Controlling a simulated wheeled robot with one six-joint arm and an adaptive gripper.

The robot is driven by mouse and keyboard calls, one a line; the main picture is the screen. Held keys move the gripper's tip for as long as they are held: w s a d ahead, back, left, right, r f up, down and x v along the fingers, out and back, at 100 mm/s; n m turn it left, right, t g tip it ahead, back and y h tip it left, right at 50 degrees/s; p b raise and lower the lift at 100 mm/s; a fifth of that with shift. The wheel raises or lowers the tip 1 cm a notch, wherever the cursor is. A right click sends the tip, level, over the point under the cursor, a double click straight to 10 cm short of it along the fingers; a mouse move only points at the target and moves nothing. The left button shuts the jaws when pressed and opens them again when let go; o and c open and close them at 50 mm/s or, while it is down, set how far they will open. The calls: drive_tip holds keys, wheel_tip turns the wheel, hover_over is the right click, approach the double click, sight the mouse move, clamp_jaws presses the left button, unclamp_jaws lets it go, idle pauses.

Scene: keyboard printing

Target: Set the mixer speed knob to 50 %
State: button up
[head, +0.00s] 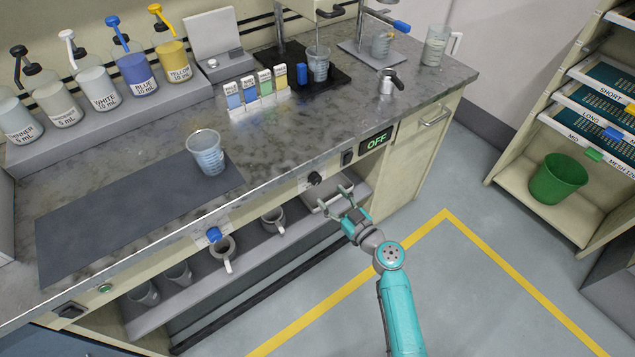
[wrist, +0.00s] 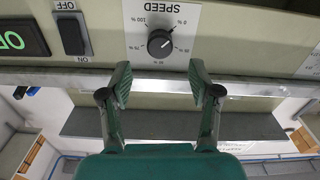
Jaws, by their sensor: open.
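The mixer speed knob (head: 314,178) is a small black dial on the bench's front panel. In the wrist view the knob (wrist: 160,43) sits on a white SPEED scale plate (wrist: 159,14) that appears upside down. Its white pointer seems to point up and right, toward the 0 % mark; the 50 % mark is below the knob. My gripper (head: 333,196) is open and empty in front of the panel. In the wrist view my gripper's (wrist: 159,76) fingertips are spread wide, below the knob and apart from it.
A black rocker switch (head: 346,158) and a display reading OFF (head: 376,140) are beside the knob. A blue knob (head: 214,234) is further left on the panel. A shelf with cups (head: 273,219) lies below. The bench edge overhangs the panel; the floor in front is clear.

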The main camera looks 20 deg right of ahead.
sight(318, 182)
drive_tip(key=x, duration=0.7)
drive_tip(key=shift+w+f, duration=0.1)
drive_tip(key=c, duration=1.2)
